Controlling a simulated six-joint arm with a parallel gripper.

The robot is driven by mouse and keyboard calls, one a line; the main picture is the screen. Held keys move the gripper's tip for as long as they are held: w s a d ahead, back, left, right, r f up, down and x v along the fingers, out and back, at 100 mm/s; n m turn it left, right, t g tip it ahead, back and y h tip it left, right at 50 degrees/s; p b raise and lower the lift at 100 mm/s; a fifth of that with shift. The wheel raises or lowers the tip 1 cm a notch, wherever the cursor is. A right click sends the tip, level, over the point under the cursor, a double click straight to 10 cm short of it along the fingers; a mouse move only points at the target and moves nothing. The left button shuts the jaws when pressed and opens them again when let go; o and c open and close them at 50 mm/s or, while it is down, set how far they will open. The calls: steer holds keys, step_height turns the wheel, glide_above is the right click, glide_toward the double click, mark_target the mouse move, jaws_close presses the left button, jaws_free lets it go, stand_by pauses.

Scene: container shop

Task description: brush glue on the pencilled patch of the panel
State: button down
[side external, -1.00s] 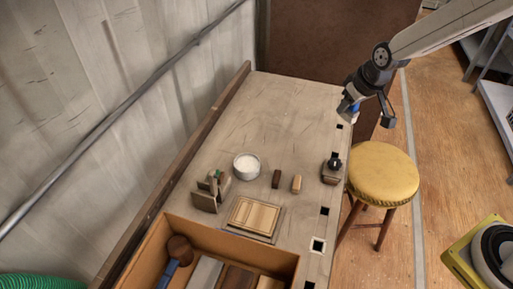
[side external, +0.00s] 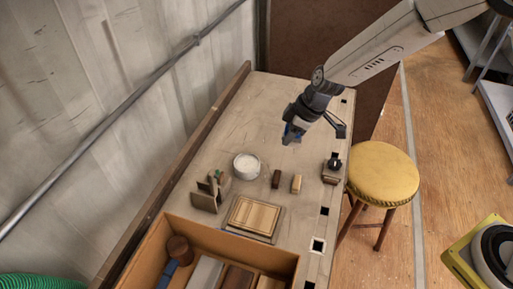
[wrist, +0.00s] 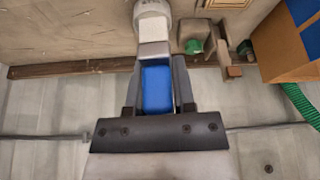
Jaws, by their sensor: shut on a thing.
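My gripper (side external: 292,132) is above the far half of the bench, shut on the blue handle of a brush (wrist: 157,90). In the wrist view the brush's metal ferrule and pale bristles point away from the jaws, overlapping the glue pot (wrist: 152,7) behind them. The round pot of white glue (side external: 246,166) stands on the bench, nearer the side camera than my gripper and apart from it. The pale wooden panel (side external: 256,214) lies flat on a darker base near the open box. Its pencilled patch is too small to make out.
A wooden holder (side external: 205,198) with a green item stands left of the panel. Two small blocks (side external: 276,179) (side external: 296,184) and a dark-knobbed item (side external: 333,168) sit right of the pot. An open box of tools (side external: 190,226) is at the near end. The far bench is clear.

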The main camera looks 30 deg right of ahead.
mark_target(233, 223)
steer(key=a+f+n+g, duration=0.1)
steer(key=a+f+n, duration=0.2)
steer(key=a, duration=0.3)
steer(key=s+a+f+n+g, duration=0.1)
steer(key=a+f+n, duration=0.2)
steer(key=a, duration=0.3)
steer(key=shift+s+a+f+n+g+y, duration=0.2)
steer(key=shift+a+f+n+g+y, duration=0.2)
steer(key=shift+n, duration=0.5)
steer(key=shift+f, duration=3.45)
steer(key=shift+s+a+f, duration=0.4)
steer(key=shift+f, duration=0.1)
steer(key=shift+s+a, duration=2.1)
steer(key=shift+s, duration=0.05)
steer(key=shift+w+d, duration=2.6)
step_height(233, 223, up, 8)
